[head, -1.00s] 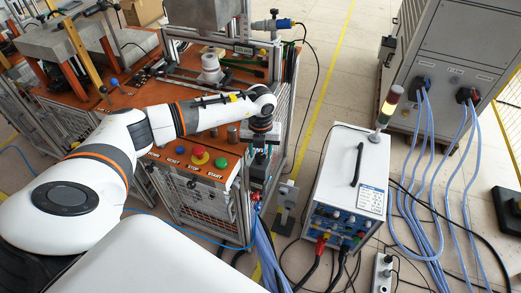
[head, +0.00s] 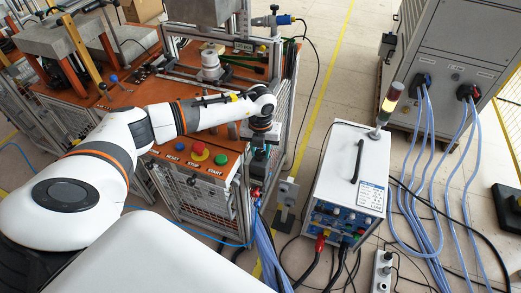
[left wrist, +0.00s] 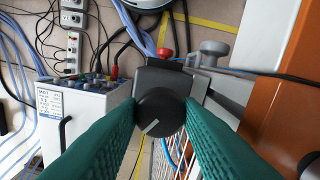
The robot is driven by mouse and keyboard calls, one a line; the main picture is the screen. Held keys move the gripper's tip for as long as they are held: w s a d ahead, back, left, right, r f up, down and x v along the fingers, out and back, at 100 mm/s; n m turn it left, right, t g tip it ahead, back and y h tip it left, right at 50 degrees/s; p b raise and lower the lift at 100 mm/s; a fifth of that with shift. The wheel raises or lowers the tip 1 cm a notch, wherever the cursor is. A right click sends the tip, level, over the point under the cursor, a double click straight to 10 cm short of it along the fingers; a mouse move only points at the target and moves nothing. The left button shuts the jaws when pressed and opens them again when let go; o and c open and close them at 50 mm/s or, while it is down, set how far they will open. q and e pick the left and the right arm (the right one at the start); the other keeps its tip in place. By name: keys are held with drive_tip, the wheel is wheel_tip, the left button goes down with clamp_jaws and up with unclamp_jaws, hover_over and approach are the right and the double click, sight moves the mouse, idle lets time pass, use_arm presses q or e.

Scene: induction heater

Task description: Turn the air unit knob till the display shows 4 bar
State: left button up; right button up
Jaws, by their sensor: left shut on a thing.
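The air unit knob (left wrist: 160,112) is round and black with a white line on its face. In the left wrist view it sits between the two green fingers of my left gripper (left wrist: 162,122), which is shut on it. The line slants from the knob's middle to the lower left. In the head view my left gripper (head: 258,148) points down at the right side of the orange-topped station. There the knob is hidden by my wrist and gripper. I cannot see a pressure display or read any value. My right gripper is not in view.
The orange station (head: 130,98) has a panel with a red stop button (head: 199,149) and a green start button (head: 221,160) close to my forearm. A white power unit (head: 345,170) with a signal light stands to the right. Cables cross the floor between them.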

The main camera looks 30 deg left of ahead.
sight(261, 152)
use_arm(q)
drive_tip(key=m+b, duration=0.2)
drive_tip(key=m, duration=0.1)
drive_tip(key=shift+f+m+b, duration=0.15)
drive_tip(key=shift+m+b, duration=0.25)
drive_tip(key=m+b, duration=0.3)
drive_tip(key=m, duration=0.1)
drive_tip(key=shift+m, duration=0.3)
drive_tip(key=m+b, duration=0.3)
drive_tip(key=m, duration=0.2)
drive_tip(key=shift+w+r+m+b, duration=0.15)
drive_tip(key=shift+m+b, duration=0.4)
drive_tip(key=shift+m, duration=0.35)
drive_tip(key=shift+s+r+m+b, duration=0.1)
drive_tip(key=shift+m+b, duration=0.45)
drive_tip(key=shift+m, duration=0.35)
drive_tip(key=o, duration=0.7)
wheel_tip(261, 152, up, 12)
drive_tip(key=b, duration=0.1)
